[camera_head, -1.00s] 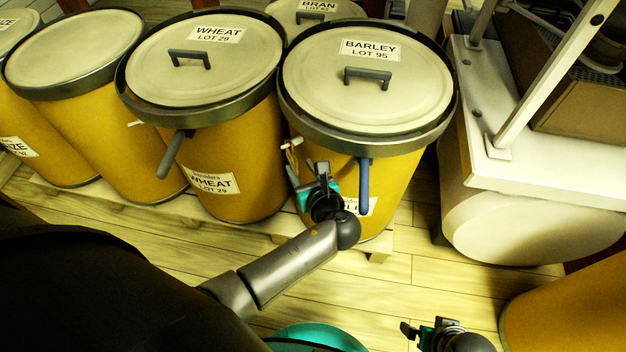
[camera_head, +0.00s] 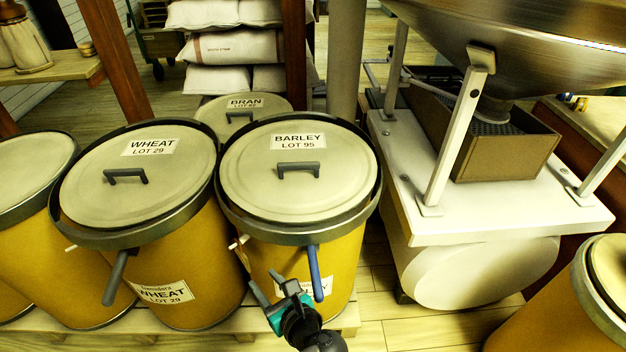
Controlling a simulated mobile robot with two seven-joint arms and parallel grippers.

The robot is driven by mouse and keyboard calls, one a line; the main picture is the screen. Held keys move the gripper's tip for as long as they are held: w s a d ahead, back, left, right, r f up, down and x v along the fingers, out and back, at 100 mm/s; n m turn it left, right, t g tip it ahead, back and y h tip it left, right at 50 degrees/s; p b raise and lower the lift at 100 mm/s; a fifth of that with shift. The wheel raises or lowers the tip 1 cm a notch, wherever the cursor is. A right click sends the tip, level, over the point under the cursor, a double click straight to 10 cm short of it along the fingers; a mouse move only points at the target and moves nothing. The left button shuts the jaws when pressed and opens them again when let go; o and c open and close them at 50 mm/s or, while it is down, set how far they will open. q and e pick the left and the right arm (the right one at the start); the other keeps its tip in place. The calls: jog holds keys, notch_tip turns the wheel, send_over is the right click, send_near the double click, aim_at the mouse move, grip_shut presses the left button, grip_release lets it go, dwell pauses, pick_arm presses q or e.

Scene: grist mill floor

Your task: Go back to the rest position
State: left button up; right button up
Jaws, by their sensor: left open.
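My left gripper (camera_head: 268,285) is at the bottom centre of the head view, in front of the barley drum. Its dark fingers are open, with nothing seen between them. The barley drum (camera_head: 345,262) is yellow with a pale lid (camera_head: 320,208) marked BARLEY LOT 95. A blue lever (camera_head: 314,272) hangs down its front, just right of the gripper. I cannot tell whether the gripper touches the drum. My right gripper is out of the picture.
The wheat drum (camera_head: 190,260) stands left of the barley drum, on the same pallet (camera_head: 347,318). The bran drum (camera_head: 212,118) is behind. A white-topped machine (camera_head: 480,212) stands at right, another drum (camera_head: 545,315) at lower right. Some plank floor (camera_head: 377,325) lies clear.

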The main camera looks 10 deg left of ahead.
pick_arm(q)
jog(key=s+a+f+n+g+h, duration=0.1)
jog(key=s+f+n+g+h, duration=0.7)
jog(key=s+f+n, duration=1.3)
jog(key=s+a+r+n+h+p, duration=0.1)
jog(key=s+r+n+p, duration=0.2)
jog(key=s+r+p, duration=0.9)
jog(key=r+p, duration=0.1)
jog(key=p, duration=1)
jog(key=shift+a+r+h, duration=0.3)
jog(key=shift+r+h, duration=0.05)
jog(key=shift+h, duration=0.05)
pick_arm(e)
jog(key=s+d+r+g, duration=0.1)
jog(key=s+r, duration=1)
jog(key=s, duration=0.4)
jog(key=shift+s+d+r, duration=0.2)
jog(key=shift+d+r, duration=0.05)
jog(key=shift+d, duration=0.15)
pick_arm(q)
jog(key=shift+s, duration=0.1)
